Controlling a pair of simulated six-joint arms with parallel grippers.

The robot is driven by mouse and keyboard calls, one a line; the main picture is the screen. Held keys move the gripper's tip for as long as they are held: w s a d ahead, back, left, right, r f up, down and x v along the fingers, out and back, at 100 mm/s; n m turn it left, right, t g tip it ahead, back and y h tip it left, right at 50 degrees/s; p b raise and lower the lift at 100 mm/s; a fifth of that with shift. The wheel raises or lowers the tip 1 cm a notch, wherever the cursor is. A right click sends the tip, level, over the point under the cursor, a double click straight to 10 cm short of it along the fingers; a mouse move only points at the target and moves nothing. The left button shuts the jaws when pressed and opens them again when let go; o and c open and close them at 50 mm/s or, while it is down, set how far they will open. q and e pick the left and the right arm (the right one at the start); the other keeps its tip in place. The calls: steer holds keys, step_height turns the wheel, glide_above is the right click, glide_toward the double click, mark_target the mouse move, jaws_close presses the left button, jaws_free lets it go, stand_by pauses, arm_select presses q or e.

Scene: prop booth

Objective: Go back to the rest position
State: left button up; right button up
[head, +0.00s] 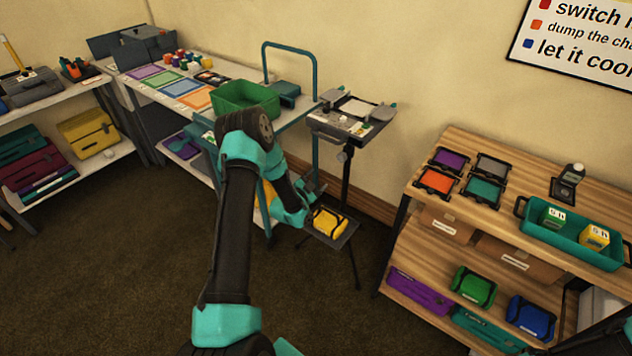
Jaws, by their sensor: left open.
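My left arm reaches up from the bottom middle of the head view and bends down to the right. My right gripper does not show.
A wooden shelf unit (430,206) at right holds small trays, a teal tray (528,240) with a green and a yellow box, and several cases below. A long table with a green bin (246,97) stands behind my arm. A tripod-like stand (349,125) is near the wall. Carpet is clear at lower left.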

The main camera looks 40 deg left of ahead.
arm_select(q)
steer(key=shift+d, duration=0.1)
steer(key=s+d+f+n+g+h, duration=0.15)
steer(key=s+d+f+g, duration=0.25)
steer(key=d, duration=0.4)
steer(key=s+d+f+n+g+h, duration=0.1)
steer(key=s+d+f+n+g, duration=0.25)
steer(key=d, duration=0.45)
steer(key=s+d+n+g, duration=0.1)
steer(key=s+d+g, duration=0.2)
steer(key=s, duration=0.4)
steer(key=s+d+n+g+h, duration=0.1)
steer(key=s+d+g, duration=0.2)
steer(key=s+d, duration=0.2)
steer(key=s+d+f+n+g, duration=0.1)
steer(key=s+d+g, duration=0.2)
steer(key=s, duration=0.6)
steer(key=shift+s+d+n+g, duration=0.35)
steer(key=shift+d+n, duration=0.05)
steer(key=shift+d, duration=0.2)
